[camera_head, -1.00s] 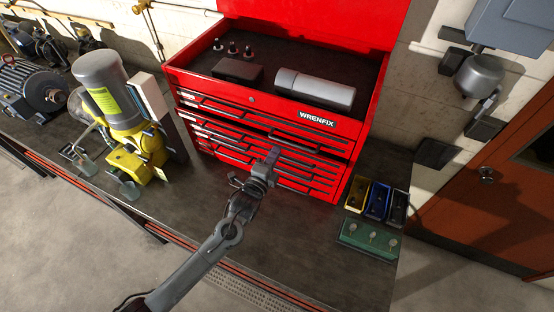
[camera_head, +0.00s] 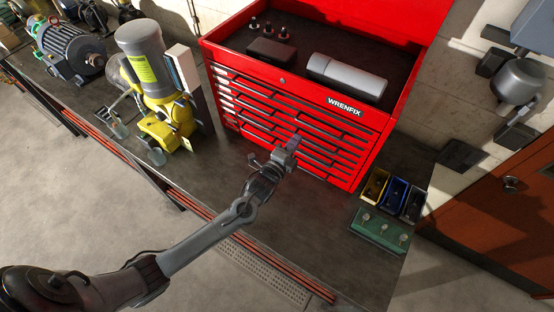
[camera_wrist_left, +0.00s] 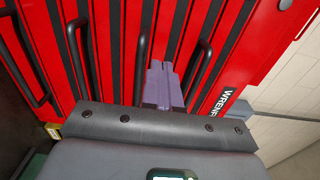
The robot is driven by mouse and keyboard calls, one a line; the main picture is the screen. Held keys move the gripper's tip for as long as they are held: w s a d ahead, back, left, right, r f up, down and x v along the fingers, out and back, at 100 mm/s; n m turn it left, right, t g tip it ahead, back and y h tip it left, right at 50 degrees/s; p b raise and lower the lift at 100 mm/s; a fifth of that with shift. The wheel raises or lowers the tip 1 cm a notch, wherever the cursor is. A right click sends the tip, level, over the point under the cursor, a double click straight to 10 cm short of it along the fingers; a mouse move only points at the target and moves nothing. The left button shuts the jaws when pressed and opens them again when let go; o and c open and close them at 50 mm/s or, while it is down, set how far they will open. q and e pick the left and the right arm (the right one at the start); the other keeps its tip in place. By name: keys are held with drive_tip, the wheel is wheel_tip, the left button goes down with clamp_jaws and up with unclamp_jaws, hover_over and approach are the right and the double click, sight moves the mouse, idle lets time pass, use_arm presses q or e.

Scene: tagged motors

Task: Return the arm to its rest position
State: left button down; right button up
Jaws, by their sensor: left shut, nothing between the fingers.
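My left arm comes in from the lower left in the head view. Its gripper (camera_head: 290,150) is shut and empty, just in front of the drawers of the red tool chest (camera_head: 300,133). In the left wrist view the closed fingers (camera_wrist_left: 161,84) point at the chest's red drawer fronts and dark handles (camera_wrist_left: 75,50). I cannot tell from these frames whether the fingertips touch the chest; no object is held. All the drawers look closed. My right gripper is in neither view.
A yellow and grey bench machine (camera_head: 158,95) stands left of the chest. Small yellow, blue and black bins (camera_head: 393,195) and a green block with knobs (camera_head: 380,232) sit to the right. Motors (camera_head: 68,50) stand at the far left. The dark bench (camera_head: 310,230) is clear in front.

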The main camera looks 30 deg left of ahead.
use_arm(q)
drive_tip(key=s+d+r+n+g+p, duration=0.2)
drive_tip(key=s+n+g+p, duration=0.5)
drive_tip(key=s, duration=2.7)
drive_tip(key=n+g, duration=0.7)
drive_tip(key=n, duration=0.1)
drive_tip(key=shift+d+h, duration=0.15)
drive_tip(key=shift+h, duration=0.15)
